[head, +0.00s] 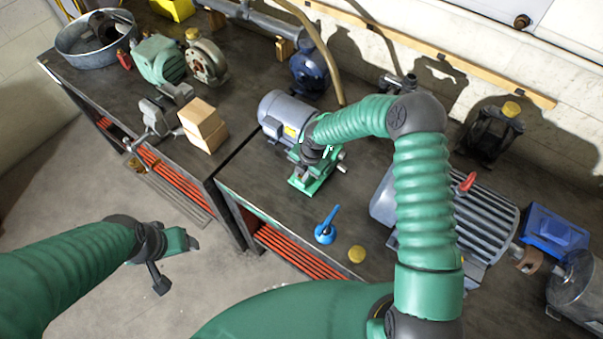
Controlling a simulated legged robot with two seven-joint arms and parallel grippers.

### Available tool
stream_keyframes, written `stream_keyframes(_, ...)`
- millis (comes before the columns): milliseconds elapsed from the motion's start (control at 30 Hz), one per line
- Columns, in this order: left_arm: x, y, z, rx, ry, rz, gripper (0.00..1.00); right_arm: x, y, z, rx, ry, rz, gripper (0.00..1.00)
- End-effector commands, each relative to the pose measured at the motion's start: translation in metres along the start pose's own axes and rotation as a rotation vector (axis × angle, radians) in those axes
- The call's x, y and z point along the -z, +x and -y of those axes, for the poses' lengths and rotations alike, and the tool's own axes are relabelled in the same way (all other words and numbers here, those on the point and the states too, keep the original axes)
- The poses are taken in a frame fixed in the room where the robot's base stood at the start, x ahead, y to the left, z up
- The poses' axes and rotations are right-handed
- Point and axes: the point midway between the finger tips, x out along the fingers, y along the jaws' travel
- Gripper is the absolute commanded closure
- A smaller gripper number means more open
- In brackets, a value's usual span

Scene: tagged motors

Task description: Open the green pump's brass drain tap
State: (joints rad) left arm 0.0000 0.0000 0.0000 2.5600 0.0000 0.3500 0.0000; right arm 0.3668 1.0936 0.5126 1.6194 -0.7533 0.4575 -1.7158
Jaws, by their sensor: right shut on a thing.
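The green pump (315,184) stands on the near bench, coupled to a grey motor (284,115) behind it to the left. Short silvery stubs show on the pump's right side. My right gripper (308,160) reaches down onto the pump from above and is shut on a part there. The gripper and wrist hide that part, and I cannot make out the brass drain tap. My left gripper (178,262) is open and empty, over the floor in front of the benches, well apart from the pump.
A blue tool with a handle (326,230) and a yellow disc (357,254) lie near the front edge. A large grey motor (475,215) with a red lever and a blue bin (553,232) stand to the right. Wooden blocks (203,125) and a green motor (158,60) are on the left bench.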

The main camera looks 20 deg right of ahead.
Motion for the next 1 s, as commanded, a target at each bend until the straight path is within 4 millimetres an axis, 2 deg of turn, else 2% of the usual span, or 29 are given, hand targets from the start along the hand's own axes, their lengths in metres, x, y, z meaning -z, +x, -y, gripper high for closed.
stream_keyframes(267, 0.000, 0.001, 0.000, 0.000, 0.000, 0.000, 0.32, -0.002, 0.001, 0.002, 0.003, -0.001, 0.003, 1.00)
stream_keyframes(300, 0.000, 0.001, 0.000, 0.000, 0.000, 0.000, 0.32, -0.002, 0.001, 0.002, 0.003, -0.001, 0.003, 0.81)
stream_keyframes(433, 0.000, 0.000, 0.000, 0.000, 0.000, 0.000, 0.32, -0.001, 0.001, 0.001, 0.001, -0.001, 0.003, 0.65)
stream_keyframes(767, 0.000, 0.001, 0.000, 0.000, 0.000, 0.000, 0.32, -0.001, -0.004, 0.001, -0.003, 0.000, 0.004, 0.65)
stream_keyframes(867, -0.001, 0.005, 0.000, 0.000, 0.000, 0.000, 0.32, -0.002, -0.017, 0.000, -0.005, 0.002, 0.005, 0.65)
stream_keyframes(1000, -0.003, 0.013, 0.000, 0.000, 0.000, 0.000, 0.32, -0.004, -0.051, 0.000, -0.006, 0.003, 0.007, 0.65)
